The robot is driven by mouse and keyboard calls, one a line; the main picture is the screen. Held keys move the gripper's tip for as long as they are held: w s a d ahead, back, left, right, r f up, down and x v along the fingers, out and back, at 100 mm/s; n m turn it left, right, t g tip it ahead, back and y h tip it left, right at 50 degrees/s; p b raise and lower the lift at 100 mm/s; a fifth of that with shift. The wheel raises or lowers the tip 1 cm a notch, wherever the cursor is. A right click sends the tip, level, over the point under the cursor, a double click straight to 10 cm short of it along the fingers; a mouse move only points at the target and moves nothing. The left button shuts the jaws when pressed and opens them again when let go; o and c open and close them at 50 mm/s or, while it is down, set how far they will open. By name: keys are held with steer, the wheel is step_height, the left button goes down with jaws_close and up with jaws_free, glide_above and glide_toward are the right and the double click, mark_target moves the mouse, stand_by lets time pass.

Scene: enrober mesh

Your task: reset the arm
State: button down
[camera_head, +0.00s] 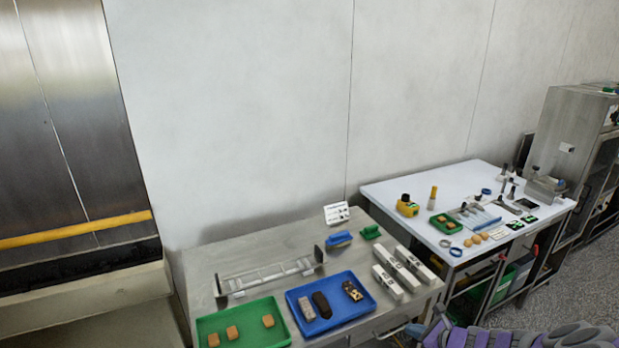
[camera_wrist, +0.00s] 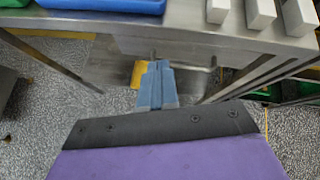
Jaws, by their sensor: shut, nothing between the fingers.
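My gripper (camera_wrist: 159,70) shows in the wrist view with its two blue-grey fingers together and nothing between them. It is in front of the steel table, below the level of its top, and apart from the things on it. My arm, purple and grey, lies along the bottom right of the head view. The steel table (camera_head: 205,262) also shows at the top of the wrist view (camera_wrist: 185,14).
On the steel table are a green tray (camera_head: 245,333) with brown blocks, a blue tray (camera_head: 330,325) with dark items, a metal rack (camera_head: 268,276) and several white bars (camera_head: 398,275). A white table (camera_head: 400,188) with small tools stands to the right. Grey floor (camera_wrist: 45,120) shows below.

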steer(key=s+a+r+n+g+y, duration=0.2)
steer(key=a+r+n, duration=0.4)
steer(key=a+r, duration=0.3)
steer(key=s+a+r+n+g+y, duration=0.25)
steer(key=a+r+n, duration=0.45)
steer(key=a, duration=0.4)
steer(key=s+a+r+n+g+h, duration=0.1)
steer(key=s+a+r+n+g, duration=0.1)
steer(key=s+a+r+n, duration=0.3)
steer(key=s+a+r+n+g+h, duration=0.1)
steer(key=s+a+g, duration=0.15)
steer(key=s, duration=0.45)
steer(key=s+d+n+g+h, duration=0.1)
steer(key=s+d+n+h, duration=0.3)
steer(key=s, duration=0.8)
steer(key=s+d+r+n+g+h, duration=0.1)
steer(key=s+d+n+h, duration=0.3)
steer(key=s, duration=0.8)
steer(key=shift+s+d+n, duration=0.15)
steer(key=shift+d+n, duration=0.25)
steer(key=shift+d, duration=0.3)
steer(key=shift+r+h, duration=0.1)
steer(key=shift+h, duration=0.15)
